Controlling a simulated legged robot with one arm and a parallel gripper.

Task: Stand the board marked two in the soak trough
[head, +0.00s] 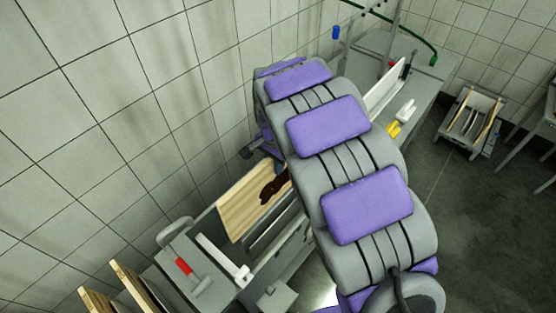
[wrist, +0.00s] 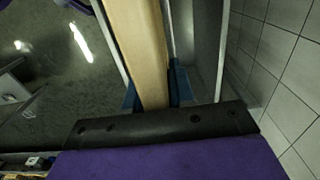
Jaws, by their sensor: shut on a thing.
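My gripper (head: 279,168) is shut on a pale wooden board (head: 240,208) with a dark brown mark on its face; I cannot read a number on it. In the wrist view the board (wrist: 145,45) shows edge-on between the blue fingers of my gripper (wrist: 152,92). The board stands roughly upright at the grey metal trough (head: 291,244), its lower part partly hidden by the trough's near side. I cannot tell whether it touches the bottom. My arm covers the trough's right part.
More wooden boards (head: 130,284) stand at bottom left. A white board (head: 386,90) and a yellow item (head: 393,129) lie beyond my arm. The tiled wall is close behind.

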